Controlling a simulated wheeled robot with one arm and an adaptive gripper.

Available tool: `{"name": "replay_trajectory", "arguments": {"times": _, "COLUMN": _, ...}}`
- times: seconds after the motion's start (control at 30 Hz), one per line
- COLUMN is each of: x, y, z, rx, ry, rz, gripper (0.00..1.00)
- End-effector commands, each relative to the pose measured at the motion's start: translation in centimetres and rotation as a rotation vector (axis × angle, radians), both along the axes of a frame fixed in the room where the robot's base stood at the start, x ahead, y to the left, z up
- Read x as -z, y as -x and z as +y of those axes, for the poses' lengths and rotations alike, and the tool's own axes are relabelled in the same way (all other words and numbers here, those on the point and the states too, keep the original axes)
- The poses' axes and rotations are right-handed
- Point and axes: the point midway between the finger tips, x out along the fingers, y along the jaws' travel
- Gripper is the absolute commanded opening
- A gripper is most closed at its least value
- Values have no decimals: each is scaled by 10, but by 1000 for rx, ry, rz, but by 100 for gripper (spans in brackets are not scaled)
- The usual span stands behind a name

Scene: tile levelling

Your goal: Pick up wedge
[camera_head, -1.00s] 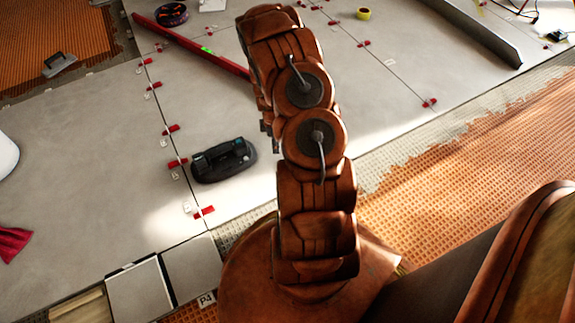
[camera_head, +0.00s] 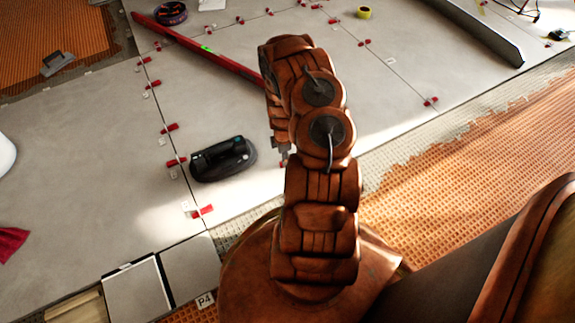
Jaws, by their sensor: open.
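Several red wedges sit along the tile joints. On the left joint, one wedge is near the front (camera_head: 203,211), one is beside the black tool (camera_head: 176,162), and one is farther back (camera_head: 170,128). Another wedge lies on the right joint (camera_head: 431,101). My gripper (camera_head: 281,150) is mostly hidden behind my arm; only a small dark part shows, pointing down over the tile right of the black tool. It is open. A small red piece (camera_head: 284,163) shows just below it; I cannot tell whether it lies between the fingers.
A black handheld tool (camera_head: 223,159) stands on the grey tiles left of my gripper. A long red level (camera_head: 195,47) lies behind. A metal profile (camera_head: 465,32) lies at the back right. Bare orange matting (camera_head: 460,180) borders the tiles on the right.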

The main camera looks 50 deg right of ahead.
Motion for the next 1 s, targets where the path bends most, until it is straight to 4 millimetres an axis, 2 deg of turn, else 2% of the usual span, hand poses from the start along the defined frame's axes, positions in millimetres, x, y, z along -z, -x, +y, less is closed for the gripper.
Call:
{"name": "replay_trajectory", "arguments": {"times": 0.03, "x": 9, "y": 2, "z": -1, "rx": 2, "ry": -1, "rz": 1, "gripper": 52}}
{"name": "replay_trajectory", "arguments": {"times": 0.3, "x": 40, "y": 5, "z": -3, "rx": 0, "ry": 1, "rz": -1, "gripper": 52}}
{"name": "replay_trajectory", "arguments": {"times": 0.63, "x": 42, "y": 5, "z": -3, "rx": 0, "ry": 0, "rz": 0, "gripper": 52}}
{"name": "replay_trajectory", "arguments": {"times": 1.0, "x": 42, "y": 5, "z": -3, "rx": 0, "ry": 0, "rz": 0, "gripper": 14}}
